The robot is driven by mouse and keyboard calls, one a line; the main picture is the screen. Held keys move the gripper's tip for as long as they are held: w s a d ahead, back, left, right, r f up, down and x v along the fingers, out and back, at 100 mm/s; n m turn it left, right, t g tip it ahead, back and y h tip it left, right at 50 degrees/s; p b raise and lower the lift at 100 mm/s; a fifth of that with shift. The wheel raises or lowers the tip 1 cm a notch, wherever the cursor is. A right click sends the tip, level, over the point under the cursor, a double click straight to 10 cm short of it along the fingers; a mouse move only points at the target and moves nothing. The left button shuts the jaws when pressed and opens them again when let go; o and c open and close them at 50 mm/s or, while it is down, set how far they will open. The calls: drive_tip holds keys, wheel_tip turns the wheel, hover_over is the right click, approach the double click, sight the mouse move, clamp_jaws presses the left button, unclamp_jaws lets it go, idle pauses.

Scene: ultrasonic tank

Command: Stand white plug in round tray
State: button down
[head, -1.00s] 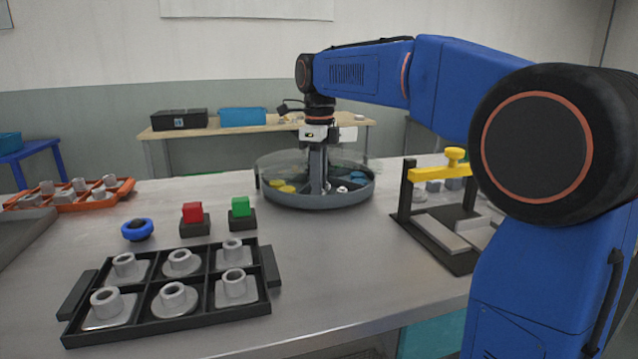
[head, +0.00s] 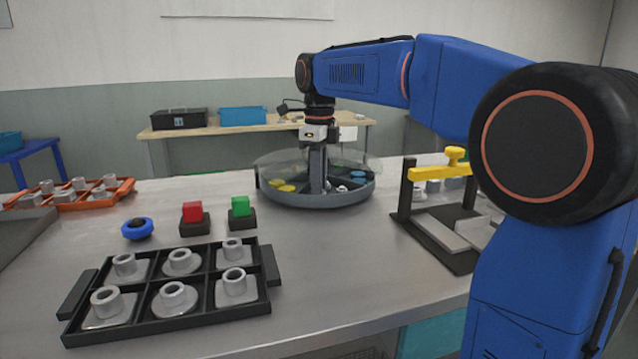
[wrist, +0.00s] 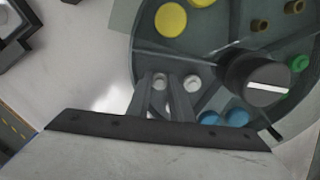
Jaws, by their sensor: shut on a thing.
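The round tray (head: 330,202) is grey, split by dividers into compartments, and stands at the back middle of the table. It also shows in the wrist view (wrist: 150,42). My gripper (head: 318,188) reaches down into it. In the wrist view my gripper (wrist: 159,84) is shut on a white plug (wrist: 158,81), whose round top shows between the fingertips. Another white plug (wrist: 192,84) is just right of the right finger. I cannot tell whether the held plug touches the tray floor.
Yellow plugs (wrist: 171,19), blue plugs (wrist: 237,117) and a green plug (wrist: 299,62) occupy other compartments. A dark knob (wrist: 262,78) rises at the tray's middle. A clear cover (head: 285,160) stands over the tray's back. A black fixture with a yellow handle (head: 440,172) stands right.

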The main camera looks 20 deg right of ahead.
drive_tip(key=c, duration=1.5)
unclamp_jaws()
wheel_tip(320, 180, up, 17)
drive_tip(key=shift+r, duration=0.2)
